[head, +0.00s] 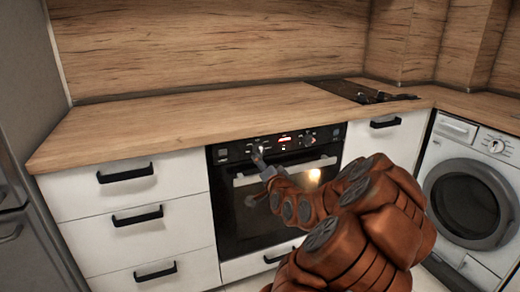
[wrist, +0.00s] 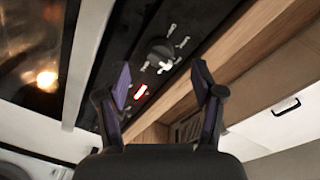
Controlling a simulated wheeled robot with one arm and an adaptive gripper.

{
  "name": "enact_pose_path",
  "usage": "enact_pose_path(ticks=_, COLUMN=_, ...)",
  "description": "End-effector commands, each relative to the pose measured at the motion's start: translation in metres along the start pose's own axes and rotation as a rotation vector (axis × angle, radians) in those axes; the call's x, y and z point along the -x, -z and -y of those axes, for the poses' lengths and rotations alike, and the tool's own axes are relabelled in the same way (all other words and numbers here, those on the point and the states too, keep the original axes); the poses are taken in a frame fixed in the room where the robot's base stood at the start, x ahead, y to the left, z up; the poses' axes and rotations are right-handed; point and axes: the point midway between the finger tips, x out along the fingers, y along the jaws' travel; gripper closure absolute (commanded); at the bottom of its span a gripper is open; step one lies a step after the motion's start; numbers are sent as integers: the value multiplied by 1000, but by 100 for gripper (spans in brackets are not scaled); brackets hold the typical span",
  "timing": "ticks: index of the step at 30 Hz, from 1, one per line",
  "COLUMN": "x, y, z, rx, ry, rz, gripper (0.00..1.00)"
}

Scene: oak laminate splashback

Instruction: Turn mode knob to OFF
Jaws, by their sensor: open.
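The oven (head: 232,222) has a black control panel (head: 230,151) with a red-lit display (head: 285,140). A dark round knob (wrist: 160,50) with pale marks around it shows in the wrist view, beside the red display (wrist: 140,92). Another knob (head: 308,140) is right of the display. The marks are unreadable, so I cannot tell the knob's setting.
The oven door handle (head: 246,180) runs below the panel. The wooden countertop (head: 190,114) overhangs above, with a dark hob (head: 362,93) on it. White drawers (head: 130,200) stand left, a washing machine (head: 472,190) right. The space before the drawers looks free.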

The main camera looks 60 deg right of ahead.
Motion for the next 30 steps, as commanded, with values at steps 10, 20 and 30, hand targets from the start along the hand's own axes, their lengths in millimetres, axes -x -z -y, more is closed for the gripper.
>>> enact_pose_path(ticks=10, x=-14, y=17, z=-2, rx=-19, ry=18, rz=-42, gripper=33)
enact_pose_path(ticks=20, x=-54, y=17, z=-1, rx=-20, ry=17, rz=-40, gripper=33)
enact_pose_path(ticks=30, x=-75, y=19, z=0, rx=-20, ry=17, rz=-42, gripper=33)
